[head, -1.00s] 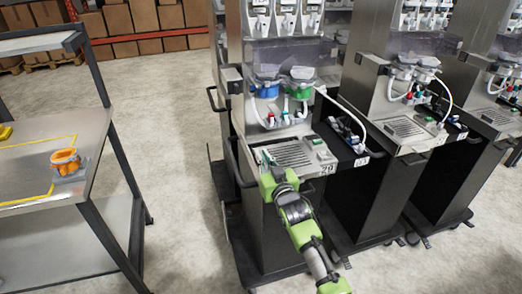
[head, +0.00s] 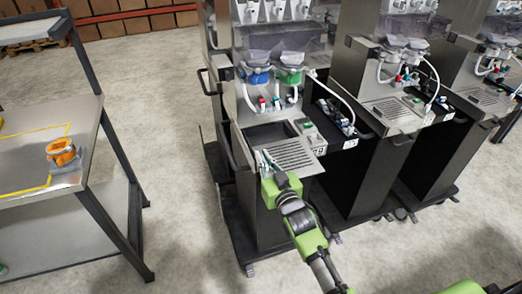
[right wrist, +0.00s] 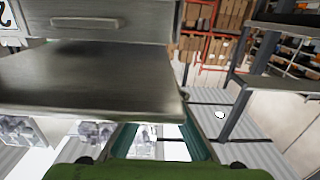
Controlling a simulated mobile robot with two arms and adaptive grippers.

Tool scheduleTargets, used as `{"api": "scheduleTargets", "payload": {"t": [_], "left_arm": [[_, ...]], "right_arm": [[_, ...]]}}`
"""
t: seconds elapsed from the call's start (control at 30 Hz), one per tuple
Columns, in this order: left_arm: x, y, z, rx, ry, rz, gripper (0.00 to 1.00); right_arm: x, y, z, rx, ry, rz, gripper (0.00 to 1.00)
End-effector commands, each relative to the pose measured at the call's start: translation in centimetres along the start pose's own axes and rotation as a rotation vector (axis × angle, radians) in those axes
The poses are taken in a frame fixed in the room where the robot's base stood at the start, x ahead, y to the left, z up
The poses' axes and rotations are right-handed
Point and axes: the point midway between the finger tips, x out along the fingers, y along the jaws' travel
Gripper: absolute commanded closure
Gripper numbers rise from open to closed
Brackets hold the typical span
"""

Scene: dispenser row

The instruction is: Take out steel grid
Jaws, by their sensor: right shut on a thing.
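The steel grid (head: 293,155) is a slotted metal plate at the front of the nearest dispenser (head: 262,200) in the head view. It is out of its place and overhangs the front edge, with the dark drip tray recess (head: 268,133) open behind it. My right gripper (head: 266,161) is shut on the grid's left front edge. In the right wrist view, the gripper's two teal fingers (right wrist: 158,140) show at the bottom beside a large grey metal surface, and the grip itself is not clear. My left gripper is not in view.
More dispensers (head: 375,150) stand in a row to the right. Blue and green valves (head: 290,76) and hoses hang above the recess. Clear floor lies between the cart and the dispenser.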

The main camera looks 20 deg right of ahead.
Motion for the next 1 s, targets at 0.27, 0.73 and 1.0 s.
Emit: {"api": "scheduleTargets", "payload": {"t": [0.27, 0.73, 1.0], "left_arm": [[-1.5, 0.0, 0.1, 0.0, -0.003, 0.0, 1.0], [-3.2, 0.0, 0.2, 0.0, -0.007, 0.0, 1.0], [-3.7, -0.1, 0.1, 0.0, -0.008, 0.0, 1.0]], "right_arm": [[-2.3, -0.1, -0.2, -0.001, 0.001, 0.0, 1.0], [-5.9, -0.1, 0.0, -0.001, 0.002, 0.0, 1.0], [-7.1, -0.1, 0.2, -0.001, 0.002, 0.0, 1.0]]}}
